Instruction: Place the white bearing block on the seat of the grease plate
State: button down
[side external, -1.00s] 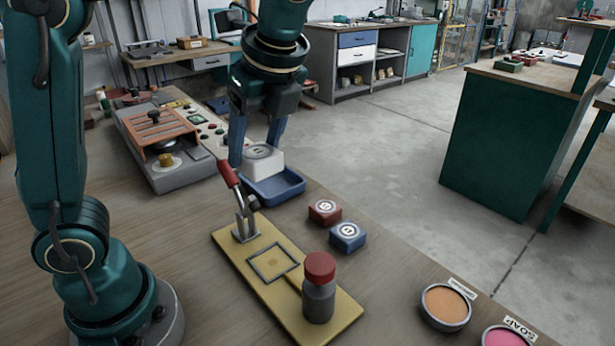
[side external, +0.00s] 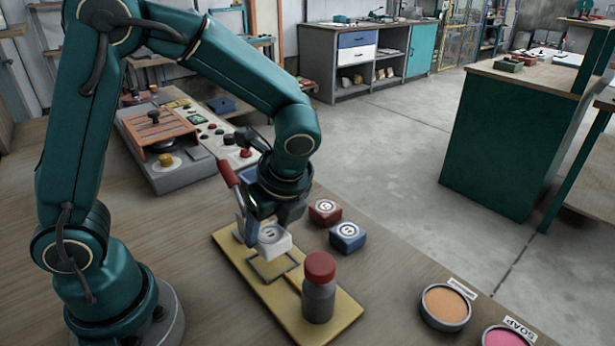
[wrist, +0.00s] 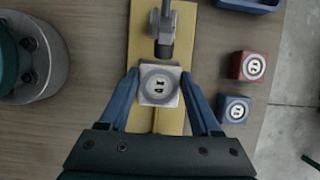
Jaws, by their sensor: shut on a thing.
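The white bearing block (side external: 273,240) has a round grey face with dark marks on top. My gripper (wrist: 159,84) is shut on it, with a blue finger on each side in the wrist view. The grease plate (side external: 228,244) is a yellow board. Its seat, a dark square frame (side external: 274,272), shows below the block in the side view. The block is over the seat's far part; whether it touches the plate I cannot tell. In the wrist view the block (wrist: 160,86) hides the seat.
A toggle clamp with a red handle (side external: 228,174) stands at the plate's far end, close to my gripper. A red-capped bottle (side external: 319,288) stands at the near end. A red block (side external: 325,212) and a blue block (side external: 347,237) sit to the right.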

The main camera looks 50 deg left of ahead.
jog(key=shift+f, duration=1.8)
jog(key=shift+f, duration=0.15)
jog(key=shift+c, duration=0.5)
grip_release()
jog(key=v, duration=1.2)
jog(key=n+t+h, duration=0.4)
jog(key=n, duration=0.9)
send_near(272, 236)
jog(key=s+r, duration=0.2)
jog(key=s, duration=0.1)
jog(key=n, duration=0.1)
jog(key=s+n+t, duration=0.1)
jog(key=n, duration=0.1)
jog(key=d+n, duration=0.1)
jog(key=n, duration=0.1)
jog(key=shift+s+f+t+h, duration=0.15)
jog(key=shift+f+t+h, duration=0.15)
jog(key=shift+f, duration=0.05)
